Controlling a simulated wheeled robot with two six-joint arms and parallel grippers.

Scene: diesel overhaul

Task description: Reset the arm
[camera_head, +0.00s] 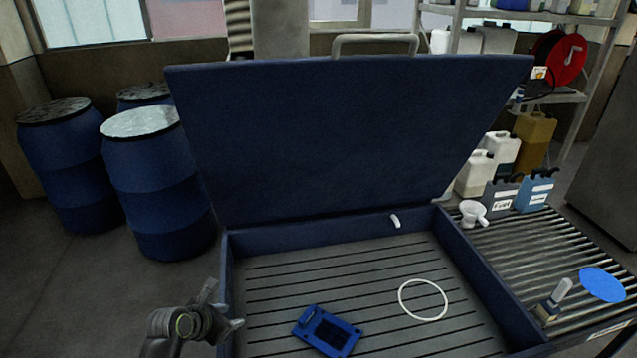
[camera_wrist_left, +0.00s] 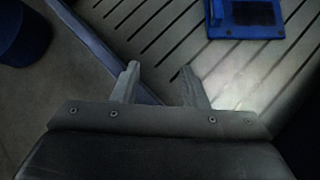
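My left gripper (camera_head: 226,307) is at the lower left in the head view, by the left wall of the blue open-lidded bin (camera_head: 226,270). In the left wrist view its two fingers (camera_wrist_left: 157,85) are apart with nothing between them. The bin's edge and slatted floor lie beyond the fingertips. My right gripper does not show in either view.
In the bin lie a blue rectangular part (camera_head: 326,331), a white ring (camera_head: 422,299) and a small white piece (camera_head: 395,221). The raised lid (camera_head: 340,140) stands behind. Blue drums (camera_head: 150,185) stand left. A roller table (camera_head: 520,250) with jugs is right.

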